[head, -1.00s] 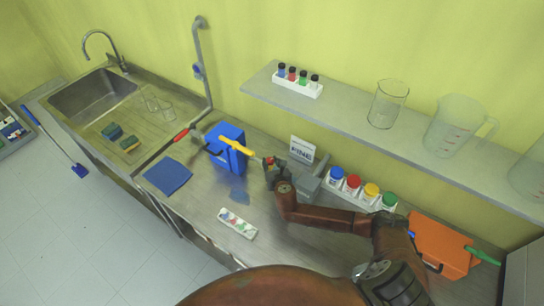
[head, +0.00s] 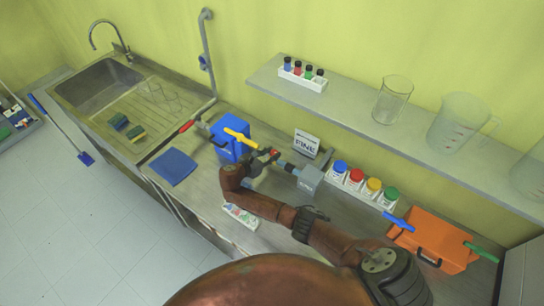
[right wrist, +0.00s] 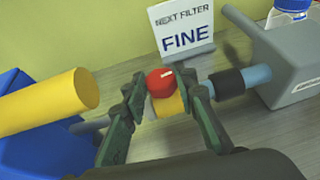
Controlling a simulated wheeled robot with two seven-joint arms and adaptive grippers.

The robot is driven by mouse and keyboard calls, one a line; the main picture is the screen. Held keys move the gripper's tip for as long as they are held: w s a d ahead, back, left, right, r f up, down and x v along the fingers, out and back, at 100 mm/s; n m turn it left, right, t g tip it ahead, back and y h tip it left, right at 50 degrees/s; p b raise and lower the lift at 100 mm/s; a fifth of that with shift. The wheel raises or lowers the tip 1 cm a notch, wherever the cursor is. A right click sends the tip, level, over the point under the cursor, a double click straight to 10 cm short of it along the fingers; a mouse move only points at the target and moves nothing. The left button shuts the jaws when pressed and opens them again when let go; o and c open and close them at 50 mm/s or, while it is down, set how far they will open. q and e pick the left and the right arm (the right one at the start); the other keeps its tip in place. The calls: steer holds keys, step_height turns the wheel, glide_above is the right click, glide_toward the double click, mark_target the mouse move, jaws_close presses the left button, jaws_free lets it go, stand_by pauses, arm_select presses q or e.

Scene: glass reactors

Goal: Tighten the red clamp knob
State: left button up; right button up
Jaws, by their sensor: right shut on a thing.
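The red clamp knob (right wrist: 161,82) has a white mark on top and sits above a yellow collar (right wrist: 168,106) in the right wrist view. My right gripper (right wrist: 164,90) is shut on the knob, one dark green finger on each side. In the head view the right gripper (head: 258,157) reaches the knob (head: 274,153) between the blue box (head: 229,139) and the grey housing (head: 311,179). A black sleeve (right wrist: 229,82) and a light blue pipe (right wrist: 257,76) join the collar side to the housing. My left gripper is out of view.
A yellow handle (right wrist: 50,101) sticks out close to the left finger. A "NEXT FILTER FINE" sign (right wrist: 181,30) stands behind. Several capped bottles (head: 356,177) and an orange box (head: 437,241) are to the right. A blue cloth (head: 173,167) lies left on the counter.

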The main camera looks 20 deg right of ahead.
steer(key=shift+w+m+g+h+b, duration=0.15)
steer(key=shift+m+g+h+b, duration=0.25)
steer(key=shift+m+g+b, duration=0.6)
steer(key=shift+g, duration=0.3)
steer(key=o, duration=1.2)
steer(key=shift+c, duration=0.2)
steer(key=shift+a, duration=0.15)
steer(key=v, duration=1.1)
steer(key=shift+a+r, duration=0.25)
steer(key=shift+a, duration=0.05)
